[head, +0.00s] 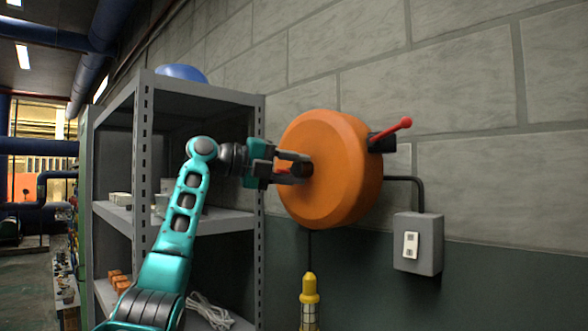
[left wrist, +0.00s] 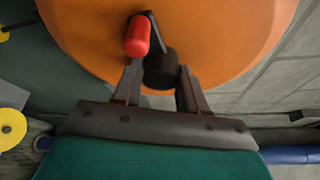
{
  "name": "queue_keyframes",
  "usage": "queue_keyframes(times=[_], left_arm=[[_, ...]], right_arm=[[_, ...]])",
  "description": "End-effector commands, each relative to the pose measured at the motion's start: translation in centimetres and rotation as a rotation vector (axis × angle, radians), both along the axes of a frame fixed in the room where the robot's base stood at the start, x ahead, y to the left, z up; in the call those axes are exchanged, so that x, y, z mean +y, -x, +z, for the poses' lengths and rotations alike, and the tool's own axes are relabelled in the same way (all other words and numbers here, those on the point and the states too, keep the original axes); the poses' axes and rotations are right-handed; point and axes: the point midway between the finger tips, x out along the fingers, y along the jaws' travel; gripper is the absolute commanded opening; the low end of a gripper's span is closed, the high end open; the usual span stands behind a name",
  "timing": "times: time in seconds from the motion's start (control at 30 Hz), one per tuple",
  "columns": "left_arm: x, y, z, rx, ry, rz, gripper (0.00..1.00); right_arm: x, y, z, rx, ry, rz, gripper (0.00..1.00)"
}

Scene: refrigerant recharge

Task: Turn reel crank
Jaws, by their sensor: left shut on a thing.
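The orange round reel (head: 325,165) is mounted on the block wall, right of the shelf. Its crank has a black hub and arm and a red handle (left wrist: 138,37), seen close in the left wrist view. My left gripper (head: 297,168) reaches in from the left at the reel's front face. Its fingers are shut on the crank, one on each side of the black hub (left wrist: 160,68). The red handle lies beside the left finger in that view. In the head view the fingers hide most of the crank. My right gripper is not in view.
A red-tipped lever (head: 392,132) sticks out at the reel's right side. A grey switch box (head: 418,243) is on the wall below right. A yellow lamp (head: 310,290) hangs below the reel. A grey shelf (head: 205,92) stands close behind my left arm.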

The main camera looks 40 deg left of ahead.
Motion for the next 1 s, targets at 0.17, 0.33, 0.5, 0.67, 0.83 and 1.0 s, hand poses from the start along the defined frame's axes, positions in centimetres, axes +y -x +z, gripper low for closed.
queue_keyframes(times=[0.17, 0.33, 0.5, 0.67, 0.83, 1.0], left_arm=[[-0.04, -0.01, -0.04, -0.005, -0.077, -0.001, 0.11], [-0.05, -0.03, -0.05, -0.008, -0.113, -0.001, 0.11], [-0.05, -0.03, -0.06, -0.009, -0.125, -0.002, 0.11], [-0.07, -0.04, -0.06, -0.009, -0.125, -0.002, 0.11], [-0.07, -0.04, -0.06, -0.008, -0.124, -0.002, 0.44], [-0.05, -0.04, -0.04, -0.009, -0.122, -0.001, 0.6]], right_arm=[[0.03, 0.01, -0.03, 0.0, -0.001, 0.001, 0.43], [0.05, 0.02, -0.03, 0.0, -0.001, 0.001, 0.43], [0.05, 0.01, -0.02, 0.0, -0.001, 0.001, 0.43], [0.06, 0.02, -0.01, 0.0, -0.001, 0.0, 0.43], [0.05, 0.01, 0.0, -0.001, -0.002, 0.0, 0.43], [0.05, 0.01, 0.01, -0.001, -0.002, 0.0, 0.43]])
